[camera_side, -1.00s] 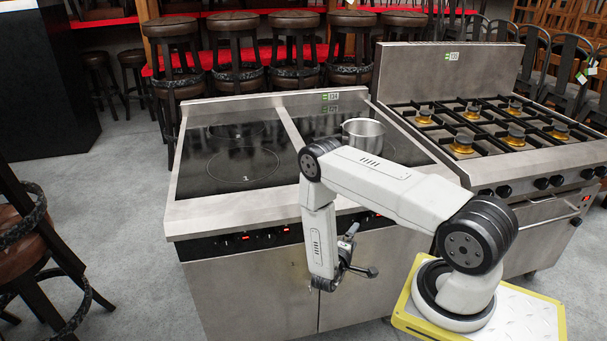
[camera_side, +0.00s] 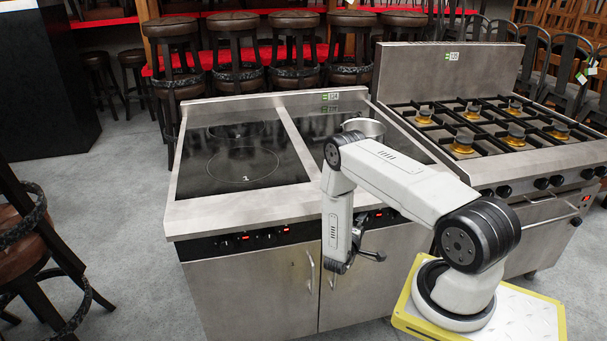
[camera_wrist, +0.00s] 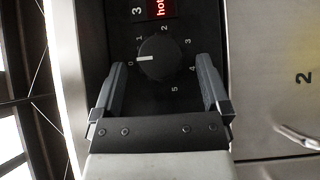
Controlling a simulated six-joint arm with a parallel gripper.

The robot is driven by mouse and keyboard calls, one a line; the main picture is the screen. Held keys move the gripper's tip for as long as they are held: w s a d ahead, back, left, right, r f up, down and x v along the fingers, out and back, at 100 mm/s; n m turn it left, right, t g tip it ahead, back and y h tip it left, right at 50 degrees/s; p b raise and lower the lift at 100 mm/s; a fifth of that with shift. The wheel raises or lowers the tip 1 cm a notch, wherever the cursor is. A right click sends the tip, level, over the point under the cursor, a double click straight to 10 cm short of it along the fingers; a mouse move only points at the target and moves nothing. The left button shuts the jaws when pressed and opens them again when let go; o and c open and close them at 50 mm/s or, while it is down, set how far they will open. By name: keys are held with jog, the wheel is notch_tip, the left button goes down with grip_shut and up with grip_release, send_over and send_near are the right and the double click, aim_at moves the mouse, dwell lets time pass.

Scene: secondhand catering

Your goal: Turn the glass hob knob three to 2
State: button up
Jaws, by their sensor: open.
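Knob three (camera_wrist: 165,60) is a round black dial in the wrist view, on the black panel beside a printed 3 and a red "hot" display (camera_wrist: 160,8). Its white pointer line faces left in the picture, close to the 0 mark. My gripper (camera_wrist: 160,64) is open, with one finger to the left and one to the right of the knob, apart from it. In the side view, my gripper (camera_side: 362,254) is at the front panel of the glass hob (camera_side: 245,205), and my arm hides part of the panel.
Other knobs (camera_side: 226,243) sit further left on the hob panel. A steel pot (camera_side: 363,127) stands on the glass top. A gas range (camera_side: 535,160) stands to the right. Cabinet doors with handles (camera_side: 309,270) are below the panel.

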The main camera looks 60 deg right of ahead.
jog(key=shift+d, duration=0.55)
jog(key=c, duration=1.3)
jog(key=shift+r+m+t+y, duration=0.15)
jog(key=shift+m+y, duration=0.6)
jog(key=shift+y, duration=0.05)
jog(key=shift+r+m+t+y, duration=0.1)
jog(key=shift+m+t+y, duration=0.05)
jog(key=shift+m+y, duration=0.65)
jog(key=o, duration=1.3)
jog(key=v, duration=0.7)
jog(key=shift+a, duration=0.4)
jog(key=shift+r, duration=0.15)
